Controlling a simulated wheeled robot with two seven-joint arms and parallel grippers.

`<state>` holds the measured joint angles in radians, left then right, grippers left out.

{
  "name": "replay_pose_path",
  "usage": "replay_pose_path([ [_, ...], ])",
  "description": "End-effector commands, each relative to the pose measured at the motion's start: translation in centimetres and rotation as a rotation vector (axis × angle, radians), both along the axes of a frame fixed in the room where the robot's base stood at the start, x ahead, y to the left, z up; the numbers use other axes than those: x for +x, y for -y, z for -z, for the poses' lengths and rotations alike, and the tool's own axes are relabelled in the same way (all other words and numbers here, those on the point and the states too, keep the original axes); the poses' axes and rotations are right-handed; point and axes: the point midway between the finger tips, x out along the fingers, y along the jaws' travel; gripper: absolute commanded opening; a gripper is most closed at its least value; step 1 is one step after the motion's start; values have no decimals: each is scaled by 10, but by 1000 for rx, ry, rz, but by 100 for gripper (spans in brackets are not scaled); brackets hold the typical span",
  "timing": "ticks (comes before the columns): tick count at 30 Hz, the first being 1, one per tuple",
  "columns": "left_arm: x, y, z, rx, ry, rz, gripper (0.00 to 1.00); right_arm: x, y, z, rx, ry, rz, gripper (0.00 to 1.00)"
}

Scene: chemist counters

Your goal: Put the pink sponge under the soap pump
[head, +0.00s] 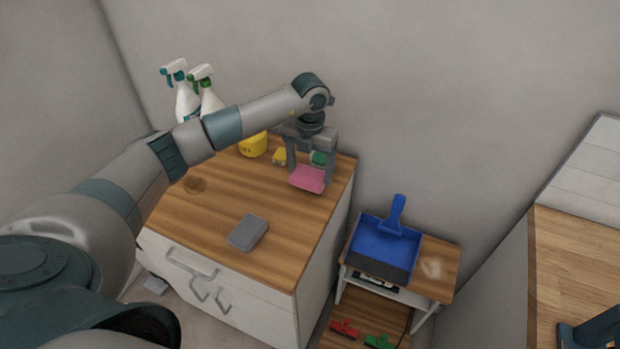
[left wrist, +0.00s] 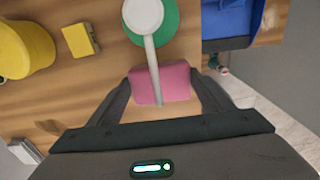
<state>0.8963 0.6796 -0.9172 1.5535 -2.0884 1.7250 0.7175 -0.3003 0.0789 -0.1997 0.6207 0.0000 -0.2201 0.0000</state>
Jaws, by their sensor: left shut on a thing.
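The pink sponge (head: 307,180) is between the fingers of my left gripper (head: 309,170), low over the wooden counter top near its right end. In the left wrist view the sponge (left wrist: 179,82) sits between both fingers of the gripper (left wrist: 162,92), which is shut on it. The soap pump shows there with a round white head (left wrist: 143,13) and a green body. Its long white spout crosses in front of the sponge. In the head view the pump is mostly hidden behind my gripper, with some green (head: 319,158) showing. I cannot tell whether the sponge touches the counter.
A yellow container (head: 253,146) and small yellow block (head: 280,157) stand left of the gripper. Spray bottles (head: 186,101) stand behind my arm. A grey block (head: 248,232) lies at the counter's front. A blue dustpan (head: 385,243) rests on a lower stand to the right.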

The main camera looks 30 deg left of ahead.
Motion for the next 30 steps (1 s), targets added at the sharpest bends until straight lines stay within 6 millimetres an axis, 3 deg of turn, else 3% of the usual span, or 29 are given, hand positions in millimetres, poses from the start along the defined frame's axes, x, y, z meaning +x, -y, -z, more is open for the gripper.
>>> replay_pose_path([
  [10, -1, 0, 34, 0, -4, -1, 52, 0, 0, -22, 0, 0, 0, 31],
  [23, -1, 0, 42, 1, -1, 0, 52, 0, 1, -17, -1, -1, -1, 31],
  [24, 0, 0, 42, 1, -1, 0, 76, 0, 1, -17, -1, -1, -1, 31],
  [26, 0, 0, 41, 0, -1, 0, 90, 0, 1, -18, -1, -1, -1, 31],
  [30, -1, 0, 41, 1, -1, 0, 92, 0, 1, -18, -1, -1, -1, 31],
])
